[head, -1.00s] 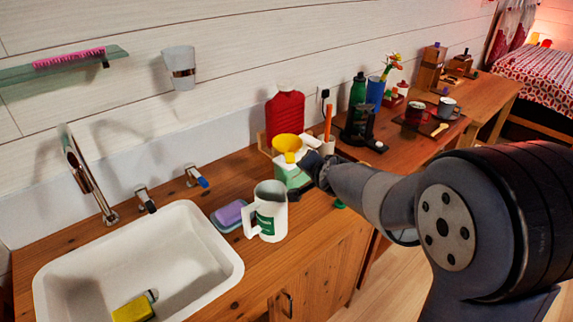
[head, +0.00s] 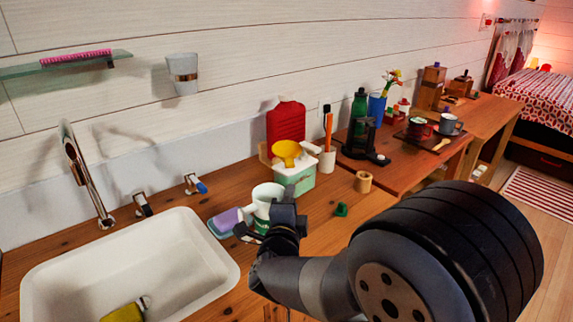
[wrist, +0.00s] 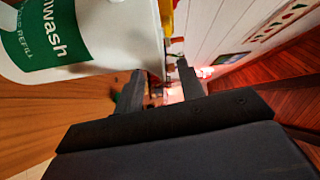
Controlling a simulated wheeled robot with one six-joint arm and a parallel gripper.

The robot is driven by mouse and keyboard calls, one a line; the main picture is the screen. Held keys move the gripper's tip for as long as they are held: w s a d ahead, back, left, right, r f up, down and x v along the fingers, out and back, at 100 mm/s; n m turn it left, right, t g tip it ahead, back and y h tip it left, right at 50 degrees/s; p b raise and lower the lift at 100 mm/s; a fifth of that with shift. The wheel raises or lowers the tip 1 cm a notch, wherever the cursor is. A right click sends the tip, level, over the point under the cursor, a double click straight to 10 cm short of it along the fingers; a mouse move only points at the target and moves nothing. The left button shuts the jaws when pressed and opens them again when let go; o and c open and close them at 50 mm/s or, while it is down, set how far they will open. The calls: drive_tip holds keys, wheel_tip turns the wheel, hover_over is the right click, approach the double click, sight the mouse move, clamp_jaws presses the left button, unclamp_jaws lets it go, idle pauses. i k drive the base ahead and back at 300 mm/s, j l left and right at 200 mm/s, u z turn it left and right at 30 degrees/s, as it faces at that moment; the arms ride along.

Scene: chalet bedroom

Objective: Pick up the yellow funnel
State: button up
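The yellow funnel (head: 286,152) rests on top of a white and green box (head: 297,178) on the wooden counter, in front of a red bottle. My gripper (head: 262,232) is nearer the camera and to the left of the funnel, close beside a white jug with a green label (head: 265,195). In the wrist view my gripper (wrist: 160,75) has its fingers apart. The jug (wrist: 115,60) fills the upper left there, its edge overlapping the gap between the fingers; I cannot tell whether they touch. A yellow patch at the top may be the funnel.
A purple sponge (head: 226,220) lies left of the jug, beside the white sink (head: 130,265). A red bottle (head: 286,125) and a white holder with an orange-handled tool (head: 327,160) stand behind. A wooden cup (head: 363,182) and small green object (head: 341,209) are on the right.

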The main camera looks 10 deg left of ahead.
sight(286, 150)
drive_tip(key=i+l+u, duration=0.25)
drive_tip(key=l+u, duration=0.25)
drive_tip(key=l, duration=0.15)
drive_tip(key=i+l+u, duration=0.25)
drive_tip(key=l, duration=0.15)
drive_tip(key=l+u, duration=0.25)
drive_tip(key=l, duration=0.15)
